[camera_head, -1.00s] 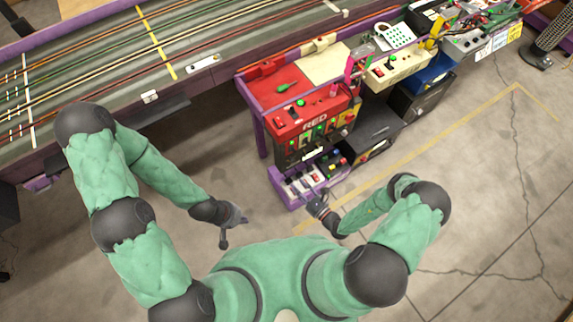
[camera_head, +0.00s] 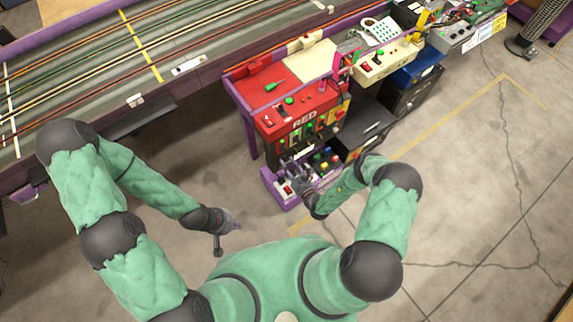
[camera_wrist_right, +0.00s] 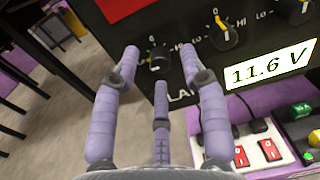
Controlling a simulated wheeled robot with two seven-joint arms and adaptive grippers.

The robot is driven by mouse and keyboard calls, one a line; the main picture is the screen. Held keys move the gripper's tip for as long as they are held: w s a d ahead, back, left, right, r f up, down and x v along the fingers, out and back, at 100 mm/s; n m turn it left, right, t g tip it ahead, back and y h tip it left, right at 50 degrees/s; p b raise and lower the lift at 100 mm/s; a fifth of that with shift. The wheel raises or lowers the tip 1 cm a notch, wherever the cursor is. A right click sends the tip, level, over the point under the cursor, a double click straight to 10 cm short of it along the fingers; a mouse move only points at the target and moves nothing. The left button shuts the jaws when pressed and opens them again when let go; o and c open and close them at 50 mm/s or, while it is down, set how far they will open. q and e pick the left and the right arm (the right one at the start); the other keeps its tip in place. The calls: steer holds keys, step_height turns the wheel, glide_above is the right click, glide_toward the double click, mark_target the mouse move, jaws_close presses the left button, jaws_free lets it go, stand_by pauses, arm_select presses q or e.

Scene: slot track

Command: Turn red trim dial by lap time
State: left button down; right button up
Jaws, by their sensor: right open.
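The red control station (camera_head: 300,115) is marked "RED" and has a black front panel (camera_wrist_right: 120,22) with knobs. In the right wrist view a black dial (camera_wrist_right: 158,54) with a pale pointer mark sits on this panel, lettering partly hidden around it. My right gripper (camera_wrist_right: 160,64) is open, its fingers spread around the front of this dial; I cannot tell whether they touch it. I see no readable lap time.
A second knob with a yellow pointer (camera_wrist_right: 224,36) is right of the dial. A label reads "11.6 V" (camera_wrist_right: 268,64). A purple tray with red switches (camera_head: 288,194) is below. The slot track (camera_head: 110,70) runs along the back left. Floor is free at right.

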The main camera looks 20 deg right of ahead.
steer(key=shift+w+a, duration=0.2)
steer(key=shift+w, duration=0.35)
jaws_close()
